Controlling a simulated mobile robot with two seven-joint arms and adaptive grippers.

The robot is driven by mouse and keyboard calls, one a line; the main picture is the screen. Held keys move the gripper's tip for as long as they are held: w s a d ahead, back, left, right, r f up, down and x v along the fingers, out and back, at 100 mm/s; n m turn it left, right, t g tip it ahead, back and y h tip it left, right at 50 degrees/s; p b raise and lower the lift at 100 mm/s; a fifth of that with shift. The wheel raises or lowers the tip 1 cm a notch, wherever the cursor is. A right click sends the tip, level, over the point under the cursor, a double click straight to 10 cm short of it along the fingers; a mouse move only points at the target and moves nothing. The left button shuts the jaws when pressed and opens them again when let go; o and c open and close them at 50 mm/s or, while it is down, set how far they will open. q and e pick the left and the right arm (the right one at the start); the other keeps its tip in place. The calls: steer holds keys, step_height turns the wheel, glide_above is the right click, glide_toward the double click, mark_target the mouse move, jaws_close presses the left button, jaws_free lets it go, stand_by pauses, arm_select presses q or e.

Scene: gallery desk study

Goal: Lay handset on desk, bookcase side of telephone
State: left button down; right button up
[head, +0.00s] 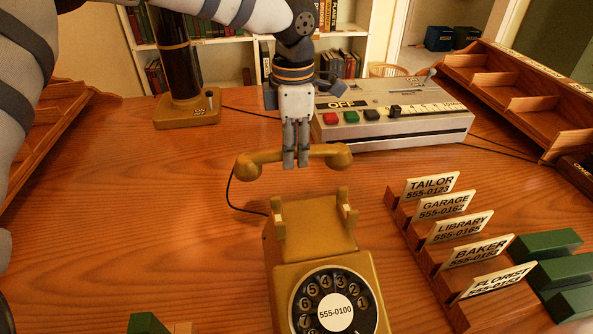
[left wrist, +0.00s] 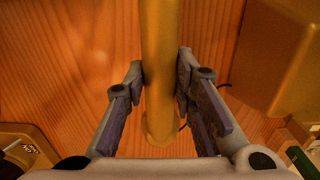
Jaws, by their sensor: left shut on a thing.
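The mustard-yellow handset (head: 262,158) is level beyond the telephone, off its cradle. My left gripper (head: 296,160) is shut on the middle of its bar. In the left wrist view the bar of the handset (left wrist: 158,60) runs between the two fingers (left wrist: 162,90), with wood below it. I cannot tell whether the handset touches the desk. The telephone (head: 310,225) stands on the desk (head: 180,220) with its cradle empty and its dial facing me. A black cord joins it to the handset. The bookcase (head: 232,60) is behind the desk's far edge. My right gripper is not in view.
A grey machine (head: 425,125) with coloured buttons stands just beyond the handset, to the right. A yellow-based lamp (head: 187,110) stands at the far left. A rack of name cards (head: 440,250) is right of the telephone. The desk left of the telephone is mostly clear.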

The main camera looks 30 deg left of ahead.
arm_select(q)
step_height(320, 180, down, 5)
steer(key=shift+r, duration=0.1)
steer(key=c, duration=1.3)
jaws_free()
steer(key=shift+c, duration=0.2)
step_height(320, 180, up, 12)
steer(key=shift+d, duration=0.1)
